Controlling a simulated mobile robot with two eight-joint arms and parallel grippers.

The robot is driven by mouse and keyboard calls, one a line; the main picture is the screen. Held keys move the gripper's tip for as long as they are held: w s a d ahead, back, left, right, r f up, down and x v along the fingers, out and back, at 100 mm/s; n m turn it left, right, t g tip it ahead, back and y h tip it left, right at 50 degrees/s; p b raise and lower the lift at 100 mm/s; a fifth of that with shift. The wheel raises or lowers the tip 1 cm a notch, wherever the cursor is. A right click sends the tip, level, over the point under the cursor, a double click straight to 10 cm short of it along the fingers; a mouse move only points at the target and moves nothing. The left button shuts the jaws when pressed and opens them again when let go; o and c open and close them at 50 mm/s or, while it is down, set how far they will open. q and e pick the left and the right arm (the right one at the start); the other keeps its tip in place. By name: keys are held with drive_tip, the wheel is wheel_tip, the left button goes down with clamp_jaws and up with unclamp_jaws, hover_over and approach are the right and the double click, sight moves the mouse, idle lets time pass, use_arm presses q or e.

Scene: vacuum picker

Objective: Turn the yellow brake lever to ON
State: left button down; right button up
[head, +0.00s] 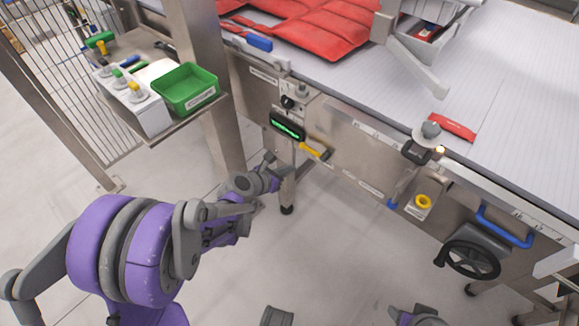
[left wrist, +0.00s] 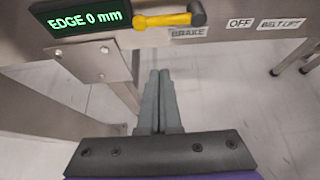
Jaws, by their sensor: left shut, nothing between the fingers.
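The yellow brake lever (head: 311,150) is on the front of the steel machine, just right of the green display. In the left wrist view the lever (left wrist: 165,20) lies nearly level, its dark end on the right, toward the OFF label (left wrist: 241,23). The BRAKE label (left wrist: 188,32) is just below it. My left gripper (head: 281,161) is shut and empty, below and slightly left of the lever in the head view. Its fingers (left wrist: 160,74) point at the panel below the lever, apart from it. Grey parts at the head view's bottom edge may belong to my right arm; its jaws cannot be made out.
The display (head: 287,126) reads EDGE 0 mm in the left wrist view. A steel post (head: 203,70) stands left of the lever, with a green bin (head: 186,89) beside it. A black handwheel (head: 470,260) and blue handle (head: 505,228) are at right. The floor below is clear.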

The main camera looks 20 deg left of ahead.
use_arm(q)
drive_tip(key=b+x, duration=0.2)
drive_tip(key=x, duration=0.6)
drive_tip(key=shift+w+r+p, duration=0.2)
drive_tip(key=shift+r+p, duration=0.15)
drive_tip(key=shift+r, duration=1.7)
